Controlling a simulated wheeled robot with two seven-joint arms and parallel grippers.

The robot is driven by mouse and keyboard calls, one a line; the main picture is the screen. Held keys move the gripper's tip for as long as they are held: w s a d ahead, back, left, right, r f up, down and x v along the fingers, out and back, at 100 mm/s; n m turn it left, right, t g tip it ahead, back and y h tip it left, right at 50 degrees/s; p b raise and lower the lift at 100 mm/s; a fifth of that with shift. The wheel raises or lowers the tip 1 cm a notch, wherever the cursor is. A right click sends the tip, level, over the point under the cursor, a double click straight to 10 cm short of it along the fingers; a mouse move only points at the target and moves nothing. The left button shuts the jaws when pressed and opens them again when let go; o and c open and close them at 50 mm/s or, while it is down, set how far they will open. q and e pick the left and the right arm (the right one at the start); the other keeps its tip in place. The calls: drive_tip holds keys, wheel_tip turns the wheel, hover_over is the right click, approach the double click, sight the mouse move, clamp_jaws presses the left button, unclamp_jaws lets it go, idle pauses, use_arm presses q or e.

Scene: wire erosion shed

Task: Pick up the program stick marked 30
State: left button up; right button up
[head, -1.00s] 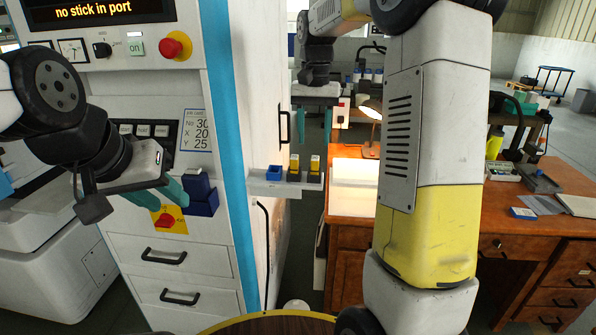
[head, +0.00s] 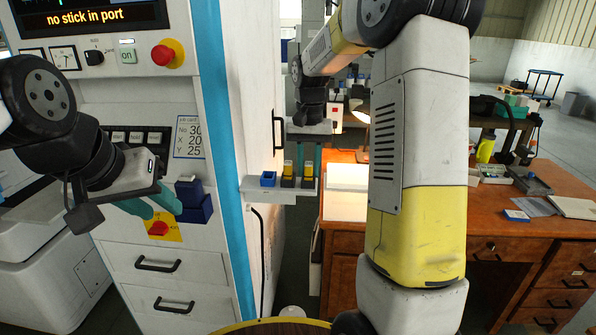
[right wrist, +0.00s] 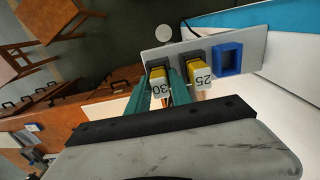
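The program stick marked 30 (right wrist: 159,84) is yellow with a white label and stands in a dark holder on a pale shelf (right wrist: 255,48). In the head view the stick (head: 307,168) is the right one of two. My right gripper (right wrist: 162,92) is open, with one teal finger on each side of this stick. In the head view the right gripper (head: 308,156) points down at the shelf. The stick marked 25 (right wrist: 202,78) stands beside it, outside the fingers. My left gripper (head: 150,203) is open and empty before the machine panel.
An empty blue holder (right wrist: 229,60) is on the shelf beside stick 25. The shelf is fixed to the white machine (head: 250,60). A blue port (head: 193,203) is on the machine front, close to my left fingers. A wooden desk (head: 500,240) stands at right.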

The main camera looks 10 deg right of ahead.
clamp_jaws()
drive_tip(key=shift+r, duration=0.1)
